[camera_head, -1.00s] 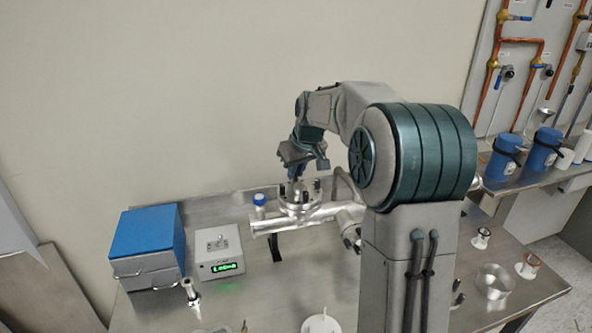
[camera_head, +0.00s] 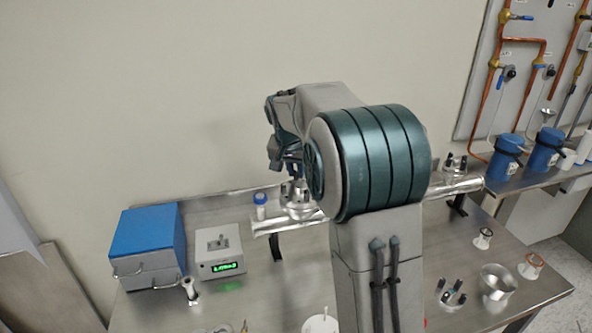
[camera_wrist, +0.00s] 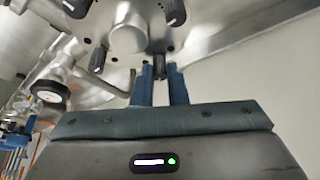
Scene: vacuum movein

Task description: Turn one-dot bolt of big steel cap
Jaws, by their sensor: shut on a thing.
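The big steel cap (camera_head: 297,208) sits on the steel pipe at the back of the bench, partly hidden by my arm. In the wrist view the cap (camera_wrist: 128,38) shows as a shiny disc with several dark bolts around its rim. My gripper (camera_wrist: 160,78) has its two blue fingers shut on one dark bolt (camera_wrist: 159,62) at the cap's edge. Dots on this bolt are too small to make out. Another bolt (camera_wrist: 97,61) stands to the left, apart from the fingers. In the head view my gripper (camera_head: 292,172) is over the cap, its fingertips hard to see.
A blue-capped bottle (camera_head: 260,203) stands just left of the cap. A scale with a green display (camera_head: 218,254) and a blue box (camera_head: 147,240) are further left. A steel cup (camera_head: 497,280) and a flange with dark bolts (camera_head: 452,296) are at the right. My arm hides the middle.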

